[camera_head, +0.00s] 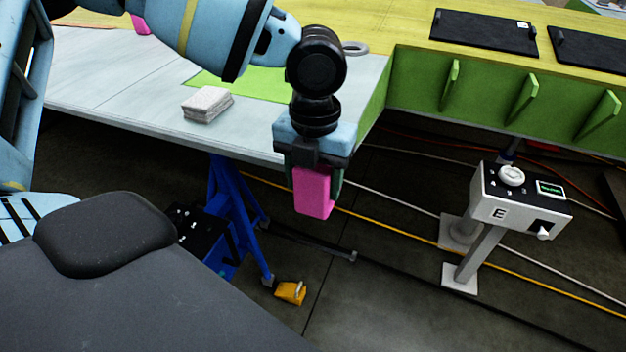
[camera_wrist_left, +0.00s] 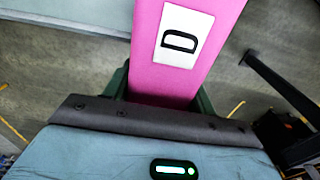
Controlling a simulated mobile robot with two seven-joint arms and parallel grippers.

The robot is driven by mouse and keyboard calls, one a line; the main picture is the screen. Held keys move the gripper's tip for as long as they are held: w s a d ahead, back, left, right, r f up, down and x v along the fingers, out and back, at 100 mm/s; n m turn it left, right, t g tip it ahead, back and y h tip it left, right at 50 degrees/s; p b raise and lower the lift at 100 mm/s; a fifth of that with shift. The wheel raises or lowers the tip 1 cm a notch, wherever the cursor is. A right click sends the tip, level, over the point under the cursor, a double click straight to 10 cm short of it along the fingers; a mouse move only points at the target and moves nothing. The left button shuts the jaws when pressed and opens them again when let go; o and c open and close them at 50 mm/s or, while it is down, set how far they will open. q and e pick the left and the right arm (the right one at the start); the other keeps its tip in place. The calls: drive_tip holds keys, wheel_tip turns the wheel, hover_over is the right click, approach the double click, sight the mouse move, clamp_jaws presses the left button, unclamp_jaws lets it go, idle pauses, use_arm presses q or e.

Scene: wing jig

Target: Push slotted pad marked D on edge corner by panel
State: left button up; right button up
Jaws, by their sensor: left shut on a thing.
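The slotted pad marked D (camera_head: 313,192) is a bright pink block. My left gripper (camera_head: 315,185) is shut on it and holds it just off the front edge of the grey panel (camera_head: 120,95), near the panel's right corner. In the left wrist view the pad (camera_wrist_left: 178,75) shows its white label with a black D, between the gripper's fingers (camera_wrist_left: 165,95). The pad's slot is not visible. A strip of pale panel surface (camera_wrist_left: 70,20) shows at the upper left there, apart from the pad. My right gripper is not in view.
A stack of pale cloths (camera_head: 207,104) and a green sheet (camera_head: 245,84) lie on the panel. The green ribbed frame (camera_head: 490,95) stands right of it. A control box marked E (camera_head: 520,200) stands on the floor at right. A blue stand (camera_head: 235,215) is below the panel.

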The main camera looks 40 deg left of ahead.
use_arm(q)
drive_tip(key=shift+w+a, duration=0.1)
drive_tip(key=shift+w, duration=0.45)
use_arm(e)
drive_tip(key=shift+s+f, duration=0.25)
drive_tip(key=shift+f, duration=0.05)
use_arm(q)
drive_tip(key=shift+w, duration=0.1)
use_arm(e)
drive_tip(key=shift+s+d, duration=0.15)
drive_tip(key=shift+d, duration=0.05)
use_arm(q)
drive_tip(key=o, duration=1.1)
drive_tip(key=shift+w+a, duration=0.1)
drive_tip(key=shift+c, duration=0.2)
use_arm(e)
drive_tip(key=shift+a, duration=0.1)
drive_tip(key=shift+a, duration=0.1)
use_arm(q)
wheel_tip(320, 180, up, 6)
drive_tip(key=shift+r+b, duration=0.25)
drive_tip(key=shift+b, duration=0.1)
drive_tip(key=shift+r, duration=0.7)
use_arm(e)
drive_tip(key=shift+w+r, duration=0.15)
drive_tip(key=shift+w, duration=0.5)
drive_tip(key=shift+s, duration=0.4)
use_arm(q)
drive_tip(key=shift+f, duration=0.1)
